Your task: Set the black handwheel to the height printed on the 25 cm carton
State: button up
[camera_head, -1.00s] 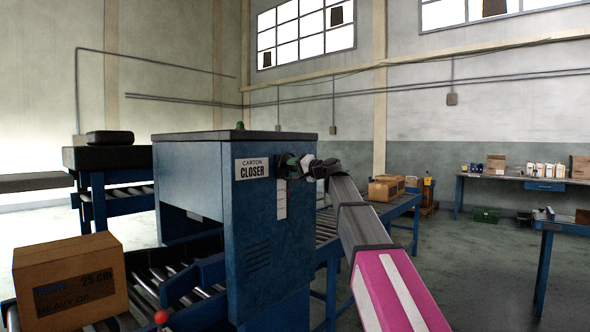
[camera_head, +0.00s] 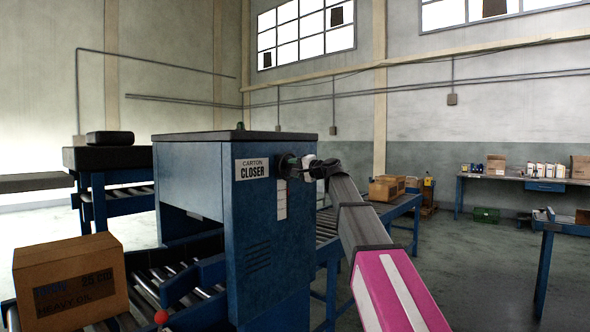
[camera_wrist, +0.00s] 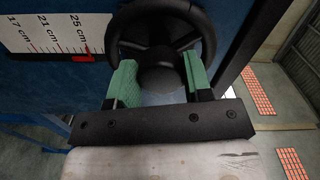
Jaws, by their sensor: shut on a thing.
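The black handwheel (camera_wrist: 160,75) fills the top middle of the wrist view; in the head view it (camera_head: 284,165) is on the side of the blue carton closer (camera_head: 265,225), partly hidden by my gripper. My gripper (camera_wrist: 158,72) is shut on the handwheel, its green pads on either side of the hub, inside the rim. A white scale (camera_wrist: 45,32) left of the wheel reads 17, 21 and 25 cm. Its red pointer (camera_wrist: 85,58) is at the 25 cm mark, as far as I can tell. The brown carton (camera_head: 70,280) at lower left in the head view is printed 25 CM and HEAVY OIL.
The carton stands on a roller conveyor (camera_head: 140,285) leading into the closer, near a red knob (camera_head: 161,317). Another carton (camera_head: 386,189) sits on the outfeed side behind my arm.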

jog(key=o, duration=0.9)
jog(key=v, duration=1.1)
